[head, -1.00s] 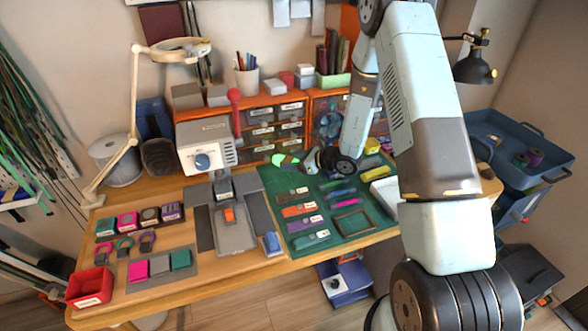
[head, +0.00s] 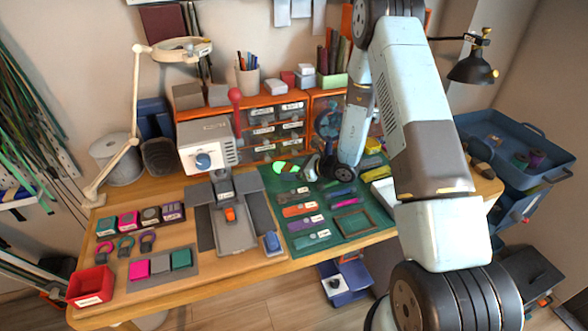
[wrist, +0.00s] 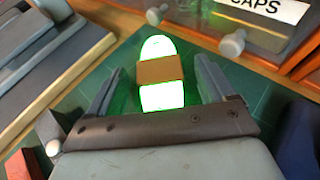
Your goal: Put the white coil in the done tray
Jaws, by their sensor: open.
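A rounded coil (wrist: 161,72) with a brown band around its middle lies on the green mat in the wrist view. It looks white under a bright green glow. It shows as a small green-lit shape (head: 280,168) at the mat's back left in the head view. My gripper (wrist: 160,82) is open, with one finger on each side of the coil and a gap at both sides. In the head view my gripper (head: 308,170) is low over the mat, right of the coil. A blue tray (head: 548,170) at the right holds several coils; I cannot read a done label.
Drawers (head: 275,128) stand close behind the coil. A grey press-like machine (head: 207,147) stands to its left. Labelled pieces and a frame (head: 352,223) lie on the mat (head: 335,240). A red bin (head: 90,286) sits at the table's front left.

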